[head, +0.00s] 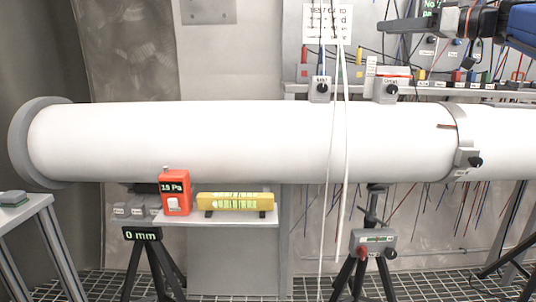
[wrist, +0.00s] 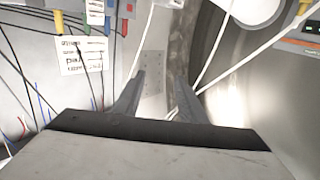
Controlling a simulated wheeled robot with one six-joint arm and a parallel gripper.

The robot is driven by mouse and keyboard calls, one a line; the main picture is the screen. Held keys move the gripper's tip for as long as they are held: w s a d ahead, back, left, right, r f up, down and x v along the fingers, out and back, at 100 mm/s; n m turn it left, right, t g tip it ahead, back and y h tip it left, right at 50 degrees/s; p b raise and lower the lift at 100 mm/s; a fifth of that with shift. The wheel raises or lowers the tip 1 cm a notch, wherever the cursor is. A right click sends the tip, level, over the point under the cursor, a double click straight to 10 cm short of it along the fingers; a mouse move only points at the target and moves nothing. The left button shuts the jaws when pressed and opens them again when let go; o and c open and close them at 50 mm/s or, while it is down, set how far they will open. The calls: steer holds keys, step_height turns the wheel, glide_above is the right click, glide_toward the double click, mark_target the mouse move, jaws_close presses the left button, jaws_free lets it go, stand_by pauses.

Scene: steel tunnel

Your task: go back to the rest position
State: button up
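My gripper (head: 396,20) is at the top right of the head view, up in front of the back wall and above the white tube. In the wrist view the two fingers of my gripper (wrist: 159,86) stand apart, with nothing between them but the grey wall behind. The gripper is open and empty. My blue arm enters from the right edge of the head view and is partly cut off there.
A long white tube (head: 240,140) spans the head view. White cables (head: 335,150) hang in front of it. A red pressure meter (head: 175,192) and a yellow level (head: 236,201) stand on a shelf below. A grey table (head: 32,206) is at left. Tripods stand on the grating.

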steer(key=s+d+f+m+t+h, duration=0.1)
steer(key=s+d+f+m+h, duration=0.2)
steer(key=f+h, duration=0.4)
steer(key=s+d+f+m+t+h, duration=0.15)
steer(key=s+f+m+h, duration=0.3)
steer(key=f, duration=0.45)
steer(key=s+d+f+m+h, duration=0.3)
steer(key=f+m+h, duration=0.25)
steer(key=f, duration=0.25)
steer(key=s+a+f+n+g+y, duration=0.1)
steer(key=s+a+f+g, duration=0.2)
steer(key=s+f, duration=0.5)
steer(key=s+a+f+n+g+y, duration=0.1)
steer(key=s+a+f+g, duration=0.3)
steer(key=s+f, duration=0.4)
steer(key=s+a+f+n+g+y, duration=0.2)
steer(key=s+f, duration=0.5)
steer(key=f, duration=0.9)
steer(key=shift+s+a+f+g, duration=0.4)
steer(key=shift+a+g, duration=0.35)
